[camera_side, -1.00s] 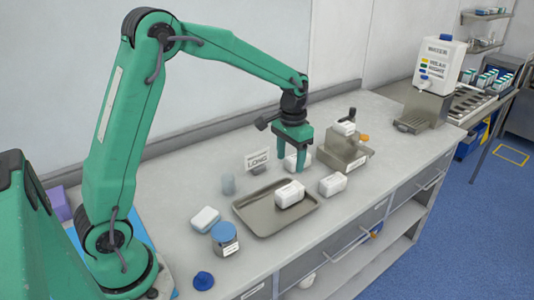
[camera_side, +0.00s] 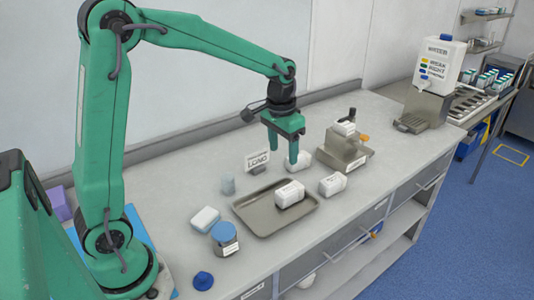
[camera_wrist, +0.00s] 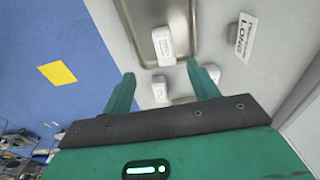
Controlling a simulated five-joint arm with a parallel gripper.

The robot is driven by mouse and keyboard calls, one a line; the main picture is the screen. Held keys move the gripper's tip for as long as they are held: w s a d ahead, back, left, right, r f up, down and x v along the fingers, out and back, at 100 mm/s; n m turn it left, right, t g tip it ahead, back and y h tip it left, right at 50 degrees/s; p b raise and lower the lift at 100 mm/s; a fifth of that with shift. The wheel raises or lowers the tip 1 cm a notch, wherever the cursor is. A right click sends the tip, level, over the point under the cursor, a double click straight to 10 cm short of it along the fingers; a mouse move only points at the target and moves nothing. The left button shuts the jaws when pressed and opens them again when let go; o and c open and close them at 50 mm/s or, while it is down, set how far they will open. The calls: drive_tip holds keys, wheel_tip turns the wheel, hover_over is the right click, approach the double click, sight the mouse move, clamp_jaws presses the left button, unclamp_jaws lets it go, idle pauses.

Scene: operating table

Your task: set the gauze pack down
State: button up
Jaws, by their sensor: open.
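Several similar white packs show, and I cannot tell which one the task means. One white pack (camera_side: 290,194) lies in the metal tray (camera_side: 243,212); it also shows in the wrist view (camera_wrist: 163,45). Another (camera_side: 332,185) lies on the counter to the right of the tray. A third (camera_side: 301,160) stands on the counter behind the tray, just right of my gripper (camera_side: 283,154) in the side view. My gripper's fingers are spread wide in the wrist view (camera_wrist: 162,75), with nothing held between them. They are above the counter behind the tray.
A metal stand (camera_side: 345,152) with a white pack on top is right of my gripper. A blue-lidded jar (camera_side: 225,238) and white-blue block (camera_side: 205,219) are near the front left.

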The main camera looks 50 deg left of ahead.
drive_tip(key=s+d+r+t, duration=0.1)
drive_tip(key=s+r+t, duration=0.1)
drive_tip(key=s, duration=0.8)
drive_tip(key=s+d+r+t, duration=0.1)
drive_tip(key=s+r, duration=0.3)
drive_tip(key=s, duration=0.6)
drive_tip(key=shift+s+d+r+t, duration=0.2)
drive_tip(key=shift+s+r+t, duration=0.2)
drive_tip(key=shift+t, duration=0.5)
